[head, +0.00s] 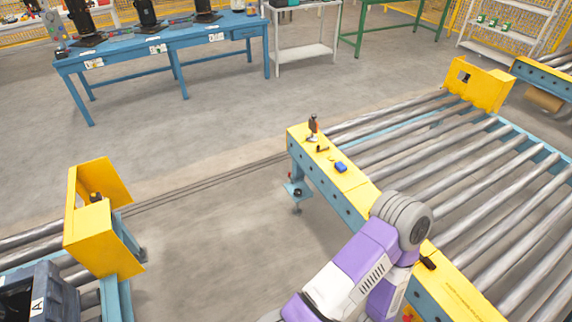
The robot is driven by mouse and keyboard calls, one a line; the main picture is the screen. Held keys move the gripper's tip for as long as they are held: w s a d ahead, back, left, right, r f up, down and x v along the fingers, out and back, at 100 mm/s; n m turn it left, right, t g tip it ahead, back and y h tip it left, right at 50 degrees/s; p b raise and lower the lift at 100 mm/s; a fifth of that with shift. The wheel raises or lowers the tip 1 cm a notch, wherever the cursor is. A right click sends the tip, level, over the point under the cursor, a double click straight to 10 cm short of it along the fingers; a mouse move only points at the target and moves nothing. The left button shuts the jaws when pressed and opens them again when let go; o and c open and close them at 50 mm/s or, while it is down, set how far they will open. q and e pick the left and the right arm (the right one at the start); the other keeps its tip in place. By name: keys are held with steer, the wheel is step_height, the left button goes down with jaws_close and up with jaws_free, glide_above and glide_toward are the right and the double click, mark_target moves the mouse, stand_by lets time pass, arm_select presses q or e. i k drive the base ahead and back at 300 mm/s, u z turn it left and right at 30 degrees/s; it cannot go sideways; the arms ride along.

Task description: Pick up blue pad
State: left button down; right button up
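A small blue pad (341,167) lies on the yellow top rail (352,181) of the roller conveyor, right of the middle of the head view. My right arm, purple and white, rises from the bottom and bends at a grey joint near the rail. Its gripper is hidden or outside the picture. My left gripper and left arm do not show. Nothing touches the blue pad in this view.
On the same rail stand a dark and reddish tool (313,126), a small dark item (322,149) and a black item (428,263). Rollers (450,165) spread to the right. A yellow guard (97,225) stands at left. Bare floor lies between.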

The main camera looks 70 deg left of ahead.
mark_target(341, 167)
steer(key=u, duration=2.45)
steer(key=i, duration=0.85)
steer(key=u, duration=0.55)
steer(key=i, duration=1.65)
steer(key=z, duration=1.25)
steer(key=i, duration=0.5)
steer(key=z, duration=0.4)
